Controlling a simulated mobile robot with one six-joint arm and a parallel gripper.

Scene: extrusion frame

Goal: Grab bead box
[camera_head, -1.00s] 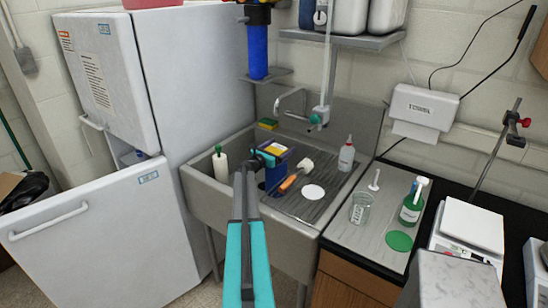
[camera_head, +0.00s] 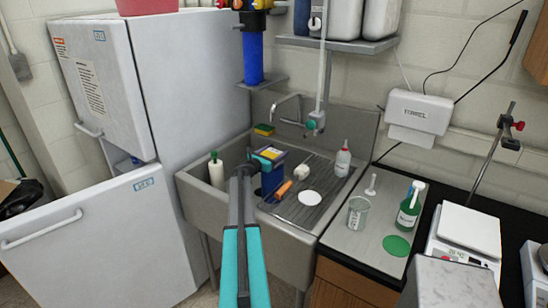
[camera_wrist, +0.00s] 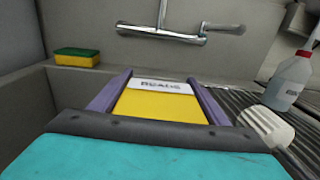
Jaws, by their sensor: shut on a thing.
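The bead box (camera_head: 270,178) is dark blue with a yellow top and a white label. It is in the sink area, at the left edge of the ribbed drainboard. In the wrist view the bead box (camera_wrist: 160,101) shows its yellow face and a label reading "BEADS", between purple edges. My gripper (camera_head: 262,160) is shut on the box at its top. Its dark and teal parts hide the near side of the box in the wrist view. I cannot tell whether the box's bottom touches the sink.
An orange-handled brush (camera_head: 287,187) and a white disc (camera_head: 309,198) lie close on the right. A wash bottle (camera_head: 343,160) stands behind them. A white bottle with a green cap (camera_head: 216,171) is left. A sponge (camera_head: 264,130) and faucet (camera_head: 288,112) are behind. The open fridge door (camera_head: 103,244) is at left.

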